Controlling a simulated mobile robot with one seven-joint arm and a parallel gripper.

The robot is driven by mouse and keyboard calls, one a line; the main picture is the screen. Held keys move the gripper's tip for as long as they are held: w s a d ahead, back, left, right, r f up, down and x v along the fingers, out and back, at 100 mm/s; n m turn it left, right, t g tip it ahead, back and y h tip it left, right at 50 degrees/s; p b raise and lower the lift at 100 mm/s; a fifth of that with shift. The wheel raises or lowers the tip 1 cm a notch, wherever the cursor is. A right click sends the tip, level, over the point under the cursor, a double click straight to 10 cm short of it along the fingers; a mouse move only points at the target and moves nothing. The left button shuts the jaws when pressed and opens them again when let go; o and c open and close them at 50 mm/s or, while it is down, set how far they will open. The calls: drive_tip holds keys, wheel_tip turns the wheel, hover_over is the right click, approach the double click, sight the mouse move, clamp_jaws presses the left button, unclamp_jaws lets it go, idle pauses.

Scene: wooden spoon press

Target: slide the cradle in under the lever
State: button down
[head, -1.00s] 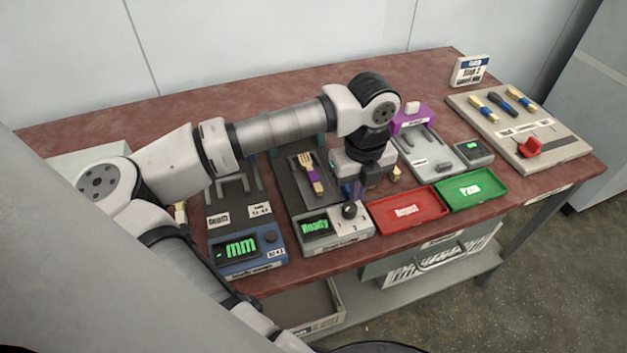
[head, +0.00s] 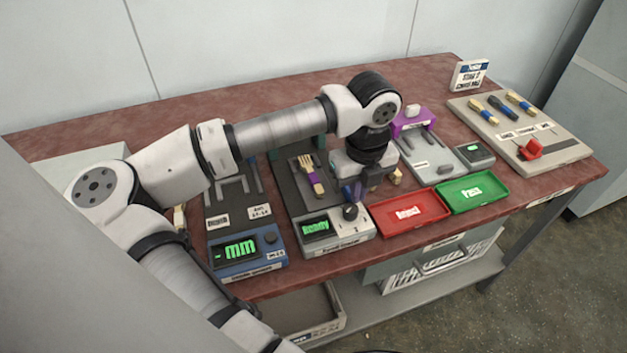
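The cradle under the fork is too small to make out clearly. Dark green uprights (head: 276,157) stand at the back of the press, mostly behind my arm, and I cannot make out the lever.
A blue gauge with a green display (head: 240,252) stands left. A red tray (head: 410,225) and a green tray (head: 490,203) lie right of the press. A purple-topped grey station (head: 428,152) is behind them. A board with several handles (head: 555,158) is far right.

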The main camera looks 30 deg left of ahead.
drive_tip(key=shift+s+d+f, duration=0.1)
drive_tip(key=shift+s+f, duration=0.1)
drive_tip(key=shift+f, duration=0.4)
drive_tip(key=shift+s+d+f, duration=0.1)
drive_tip(key=shift+s+f, duration=0.05)
drive_tip(key=shift+f, duration=0.45)
drive_tip(key=shift+s+d+b, duration=0.25)
drive_tip(key=shift+d+b, duration=0.05)
drive_tip(key=shift+b, duration=0.1)
drive_tip(key=shift+w+r+g+p, duration=0.15)
drive_tip(key=shift+r+p, duration=0.2)
drive_tip(key=shift+r, duration=0.35)
drive_tip(key=shift+w+r+g+p, duration=0.15)
drive_tip(key=shift+r+p, duration=0.2)
drive_tip(key=shift+r, duration=0.3)
wheel_tip(320, 180, up, 2)
drive_tip(key=shift+r+p, duration=0.25)
drive_tip(key=shift+p, duration=0.25)
drive_tip(key=shift+a+r+p, duration=0.1)
drive_tip(key=shift+r+p, duration=0.3)
drive_tip(key=shift+r, duration=0.65)
